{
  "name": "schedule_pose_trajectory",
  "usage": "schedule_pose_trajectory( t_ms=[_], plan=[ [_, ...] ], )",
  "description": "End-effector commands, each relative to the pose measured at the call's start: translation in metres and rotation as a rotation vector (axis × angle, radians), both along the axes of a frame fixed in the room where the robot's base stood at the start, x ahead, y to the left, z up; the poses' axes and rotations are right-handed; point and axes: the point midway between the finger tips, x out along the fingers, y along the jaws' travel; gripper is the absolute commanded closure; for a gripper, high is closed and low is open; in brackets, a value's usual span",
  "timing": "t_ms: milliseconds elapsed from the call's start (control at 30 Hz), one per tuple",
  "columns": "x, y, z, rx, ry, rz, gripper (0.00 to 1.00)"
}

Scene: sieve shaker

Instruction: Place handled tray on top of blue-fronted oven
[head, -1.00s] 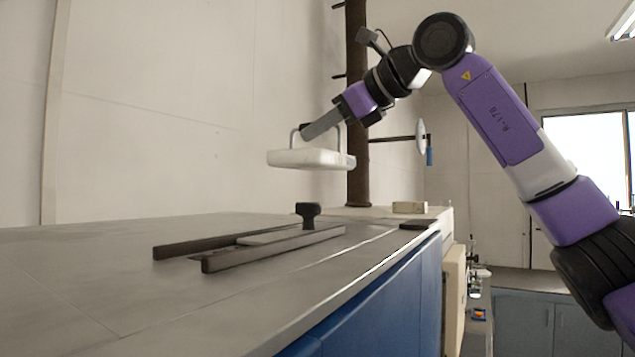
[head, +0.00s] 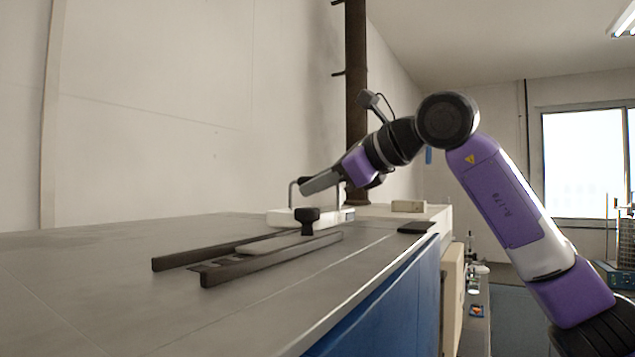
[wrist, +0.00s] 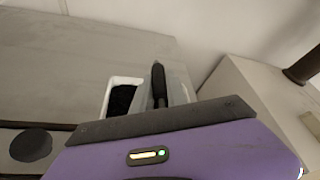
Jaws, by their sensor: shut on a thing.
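The white handled tray (head: 342,216) is low at the far end of the blue-fronted oven's grey top (head: 100,262); the oven's blue front (head: 385,305) faces right. My gripper (head: 303,187) is shut on the tray's upright handle. The tray looks level, and I cannot tell whether its underside touches the top. A black knob hides part of it in the head view. In the wrist view the tray (wrist: 112,84) shows dark contents, with the handle (wrist: 158,84) rising beside them above the grey top (wrist: 60,60).
Two dark rails (head: 275,258) with a black knob (head: 309,220) lie on the oven top, nearer than the tray. A dark flat piece (head: 416,227) lies near the right edge. A brown vertical pipe (head: 356,100) stands behind. The left part of the top is clear.

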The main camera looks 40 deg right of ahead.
Motion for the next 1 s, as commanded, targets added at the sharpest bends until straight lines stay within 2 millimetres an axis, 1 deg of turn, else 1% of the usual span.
schedule_pose_trajectory(
  t_ms=[133, 167, 200, 267, 567, 667, 767, 867, 1000],
  plan=[
    [0.0, 0.0, -0.003, 0.0, -0.001, 0.0, 1.0],
    [0.0, 0.0, -0.003, 0.0, 0.0, 0.0, 0.8],
    [0.0, 0.0, -0.002, 0.0, 0.0, 0.0, 0.72],
    [0.0, 0.0, -0.002, 0.0, 0.0, 0.0, 0.61],
    [0.0, 0.0, -0.002, 0.0, 0.0, 0.0, 0.6],
    [0.0, 0.0, 0.002, 0.0, 0.0, 0.0, 0.6],
    [-0.01, -0.003, 0.002, -0.002, -0.003, -0.001, 0.6],
    [-0.027, -0.007, 0.007, -0.004, -0.003, -0.003, 0.6],
    [-0.055, -0.013, 0.017, -0.003, -0.003, -0.005, 0.6]
  ],
)
